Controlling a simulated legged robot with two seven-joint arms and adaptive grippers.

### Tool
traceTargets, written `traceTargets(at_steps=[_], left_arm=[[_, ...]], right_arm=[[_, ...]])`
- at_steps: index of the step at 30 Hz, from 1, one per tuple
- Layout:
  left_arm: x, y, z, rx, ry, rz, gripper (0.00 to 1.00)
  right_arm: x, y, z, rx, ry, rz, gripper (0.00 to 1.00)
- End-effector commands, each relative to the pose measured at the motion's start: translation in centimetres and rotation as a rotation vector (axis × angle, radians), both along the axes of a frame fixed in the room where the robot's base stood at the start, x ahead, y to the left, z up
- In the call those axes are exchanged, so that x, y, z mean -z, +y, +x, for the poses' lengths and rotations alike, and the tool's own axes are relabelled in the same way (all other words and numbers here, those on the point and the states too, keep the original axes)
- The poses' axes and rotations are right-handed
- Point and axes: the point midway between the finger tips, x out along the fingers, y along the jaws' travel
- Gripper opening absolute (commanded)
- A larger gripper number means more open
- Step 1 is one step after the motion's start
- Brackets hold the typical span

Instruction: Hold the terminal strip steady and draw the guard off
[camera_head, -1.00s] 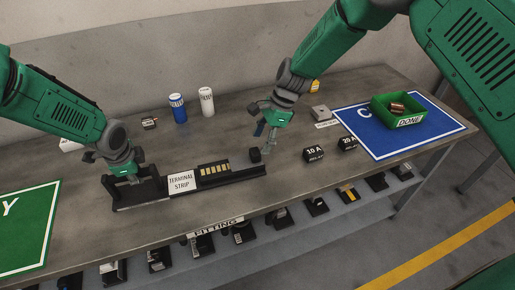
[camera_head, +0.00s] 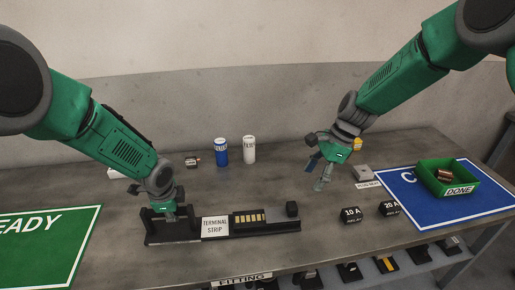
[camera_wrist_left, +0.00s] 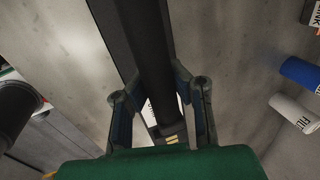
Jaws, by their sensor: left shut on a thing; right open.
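The black terminal strip (camera_head: 265,230) lies along the front of the bench, with a white "TERMINAL STRIP" label and a row of yellowish contacts. A small black block (camera_head: 291,209) sits at its right end; I cannot tell whether this is the guard. My left gripper (camera_head: 165,213) is shut on the strip's raised black left part. In the left wrist view its fingers (camera_wrist_left: 160,100) flank a dark bar, which hides part of the label and contacts. My right gripper (camera_head: 321,186) is open and empty, above the bench, right of the block and apart from it.
Blue (camera_head: 221,152) and white (camera_head: 249,149) cylinders stand behind the strip. Black blocks marked 10 A (camera_head: 350,215) and 20 A (camera_head: 389,208) stand to the right. A green DONE tray (camera_head: 452,191) sits on a blue mat (camera_head: 408,226). A green mat (camera_head: 45,265) is at left.

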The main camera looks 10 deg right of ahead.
Motion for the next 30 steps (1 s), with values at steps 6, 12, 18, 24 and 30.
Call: traceTargets(at_steps=[6,12,18,24,30], left_arm=[[0.0,-0.1,0.0,0.001,0.0,-0.002,0.0],[0.0,-0.1,0.0,0.0,-0.001,-0.001,0.0],[0.0,-0.1,0.0,0.0,-0.001,-0.001,0.38],[0.0,0.0,0.0,0.0,-0.001,0.0,0.38],[-1.1,0.0,-0.2,0.0,-0.003,0.0,0.38]], right_arm=[[0.0,0.0,0.0,0.0,0.0,0.0,0.55],[0.0,0.0,0.0,0.0,0.0,0.0,0.55],[0.0,0.0,0.0,0.0,0.0,0.0,0.55],[0.0,0.0,0.0,0.0,-0.001,0.0,0.55],[0.0,0.0,0.0,0.0,-0.001,0.0,0.55]])
